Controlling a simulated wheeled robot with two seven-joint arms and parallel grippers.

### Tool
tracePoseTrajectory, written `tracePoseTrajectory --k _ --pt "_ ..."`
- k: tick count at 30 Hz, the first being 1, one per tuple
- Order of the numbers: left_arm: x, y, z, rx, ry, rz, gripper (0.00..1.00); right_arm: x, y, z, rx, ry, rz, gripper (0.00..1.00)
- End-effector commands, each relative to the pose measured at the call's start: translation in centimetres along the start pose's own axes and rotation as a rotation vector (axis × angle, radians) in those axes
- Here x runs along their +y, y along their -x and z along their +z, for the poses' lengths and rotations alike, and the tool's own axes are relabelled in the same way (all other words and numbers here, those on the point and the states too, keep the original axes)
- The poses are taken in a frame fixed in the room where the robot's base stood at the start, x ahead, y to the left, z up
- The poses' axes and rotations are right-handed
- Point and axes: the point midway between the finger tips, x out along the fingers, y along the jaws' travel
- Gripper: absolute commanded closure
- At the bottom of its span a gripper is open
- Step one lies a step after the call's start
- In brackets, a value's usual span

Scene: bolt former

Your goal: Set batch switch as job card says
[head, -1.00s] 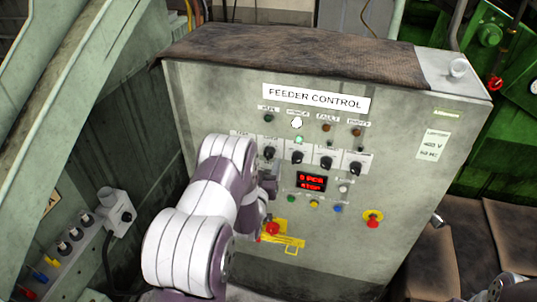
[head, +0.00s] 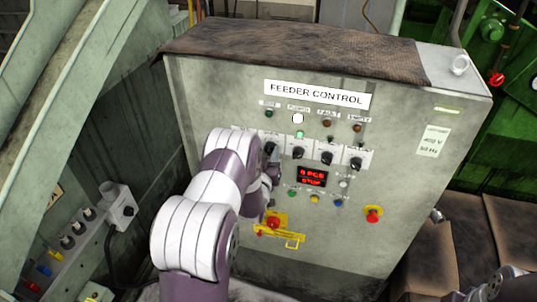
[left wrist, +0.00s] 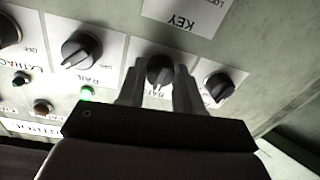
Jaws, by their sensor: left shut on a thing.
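The batch switch is a black rotary knob (left wrist: 160,68) on a white label plate, its lettering upside down and partly covered in the left wrist view. My left gripper (left wrist: 159,76) has a finger on each side of this knob and is shut on it. In the head view the knob (head: 270,149) is in the row on the grey feeder control cabinet (head: 400,235); my arm hides much of the gripper (head: 275,168). A red display (head: 312,177) reads a number of PCS above STOP; the digit is unclear. I cannot make out a job card. My right gripper is out of view.
The rail knob (left wrist: 80,50) and another black knob (left wrist: 219,86) flank the held one closely. A green lamp (head: 300,134) is lit.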

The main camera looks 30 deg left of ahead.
Motion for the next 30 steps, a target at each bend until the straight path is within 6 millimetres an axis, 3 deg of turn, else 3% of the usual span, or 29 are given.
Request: tracePoseTrajectory --k 30 --pt "-0.2 0.0 0.2 0.045 -0.689 0.005 0.96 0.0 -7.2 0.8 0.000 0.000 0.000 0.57"
